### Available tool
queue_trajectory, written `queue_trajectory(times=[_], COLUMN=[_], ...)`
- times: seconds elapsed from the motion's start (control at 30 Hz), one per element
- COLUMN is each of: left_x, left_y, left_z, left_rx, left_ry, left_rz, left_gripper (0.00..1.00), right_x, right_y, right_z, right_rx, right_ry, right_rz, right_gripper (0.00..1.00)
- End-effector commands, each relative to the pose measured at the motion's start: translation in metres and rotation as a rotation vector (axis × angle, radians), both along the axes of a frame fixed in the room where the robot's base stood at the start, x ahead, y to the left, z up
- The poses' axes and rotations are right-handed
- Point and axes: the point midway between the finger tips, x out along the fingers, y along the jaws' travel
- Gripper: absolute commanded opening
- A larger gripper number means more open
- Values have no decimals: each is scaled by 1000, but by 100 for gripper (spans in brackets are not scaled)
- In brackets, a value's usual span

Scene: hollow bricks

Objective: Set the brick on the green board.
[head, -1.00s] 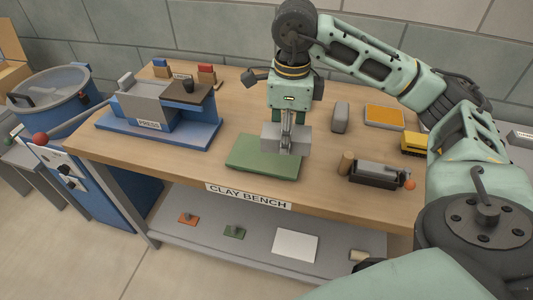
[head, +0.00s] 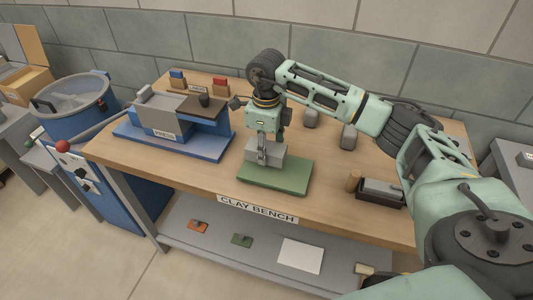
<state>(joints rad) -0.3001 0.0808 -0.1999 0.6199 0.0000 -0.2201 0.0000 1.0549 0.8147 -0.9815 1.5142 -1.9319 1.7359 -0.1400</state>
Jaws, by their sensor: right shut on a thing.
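The grey brick (head: 274,161) is in my right gripper (head: 262,158), whose fingers are shut on it. The brick looks upright and is over the left part of the green board (head: 290,178), very low. I cannot tell whether its underside touches the board. The board lies flat near the front edge of the bench, and its right part is bare. The gripper points down from above. My left gripper is not in view.
The blue and grey press (head: 165,133) stands left of the board. Bare bench top (head: 215,176) lies left of the board.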

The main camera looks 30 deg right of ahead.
Motion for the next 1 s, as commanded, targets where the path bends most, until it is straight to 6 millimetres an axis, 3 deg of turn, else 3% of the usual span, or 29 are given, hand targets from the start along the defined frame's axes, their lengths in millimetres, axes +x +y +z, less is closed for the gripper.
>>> queue_trajectory(times=[0.2,0.6,0.63,0.83,1.0], left_x=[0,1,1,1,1], left_y=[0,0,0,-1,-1], left_z=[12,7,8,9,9], left_rx=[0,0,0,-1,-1], left_ry=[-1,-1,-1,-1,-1], left_rz=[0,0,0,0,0], left_gripper=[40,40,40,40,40], right_x=[-1,-1,-1,-1,-1], right_y=[0,0,0,0,0], right_z=[-27,-34,-35,-34,-34], right_rx=[0,1,-1,0,0], right_ry=[3,-1,1,1,1], right_rz=[0,1,1,1,1], right_gripper=[0,0,44,62,62])
